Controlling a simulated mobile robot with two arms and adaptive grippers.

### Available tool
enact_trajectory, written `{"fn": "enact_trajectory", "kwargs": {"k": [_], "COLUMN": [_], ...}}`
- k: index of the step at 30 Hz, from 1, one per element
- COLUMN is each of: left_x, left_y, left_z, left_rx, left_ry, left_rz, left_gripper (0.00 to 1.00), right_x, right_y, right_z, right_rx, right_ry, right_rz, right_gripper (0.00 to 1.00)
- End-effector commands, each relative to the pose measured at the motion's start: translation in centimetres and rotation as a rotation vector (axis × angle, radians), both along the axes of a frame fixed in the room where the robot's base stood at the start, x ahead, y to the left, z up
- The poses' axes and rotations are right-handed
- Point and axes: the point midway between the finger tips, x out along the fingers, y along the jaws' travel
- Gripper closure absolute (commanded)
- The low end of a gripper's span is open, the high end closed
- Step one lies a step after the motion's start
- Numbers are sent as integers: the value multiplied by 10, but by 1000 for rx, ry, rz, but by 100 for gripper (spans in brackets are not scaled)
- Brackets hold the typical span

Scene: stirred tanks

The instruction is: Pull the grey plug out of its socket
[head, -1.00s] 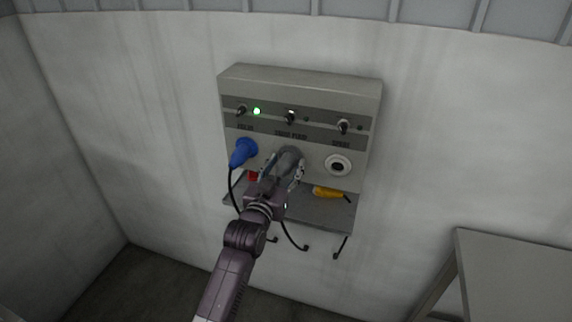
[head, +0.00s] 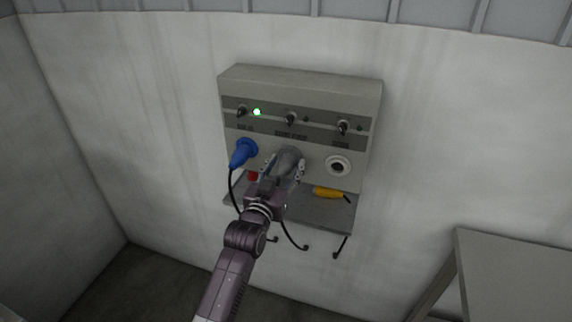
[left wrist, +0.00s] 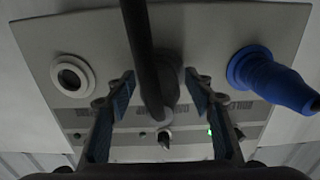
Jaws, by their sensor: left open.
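The grey plug (head: 289,160) sits in the middle socket of the wall panel, its dark cable hanging below. In the left wrist view the plug (left wrist: 158,85) lies between my two fingers, and its cable crosses the top of the picture. My left gripper (head: 284,170) is open, with one finger on each side of the plug. In the left wrist view, gaps show between the fingers (left wrist: 160,90) and the plug. The gripper partly hides the plug's lower end in the head view. My right gripper is not in view.
A blue plug (head: 242,152) is in the left socket; the right socket (head: 338,166) is empty. A shelf (head: 325,212) below holds a yellow plug (head: 327,193) and a red object (head: 253,176). Knobs and a green light (head: 257,112) are above. A grey table (head: 515,270) stands at right.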

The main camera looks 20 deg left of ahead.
Motion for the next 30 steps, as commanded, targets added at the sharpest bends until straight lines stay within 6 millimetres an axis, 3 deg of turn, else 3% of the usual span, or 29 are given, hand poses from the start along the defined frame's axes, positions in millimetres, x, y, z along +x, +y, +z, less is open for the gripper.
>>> {"fn": "enact_trajectory", "kwargs": {"k": [13,26,30], "left_x": [0,0,0], "left_y": [0,0,0], "left_z": [0,0,1], "left_rx": [0,0,0], "left_ry": [1,0,-2], "left_rz": [0,0,0], "left_gripper": [51,99,100], "right_x": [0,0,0], "right_y": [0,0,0], "right_z": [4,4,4], "right_rx": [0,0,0], "right_ry": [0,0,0], "right_rz": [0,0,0], "right_gripper": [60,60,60]}}
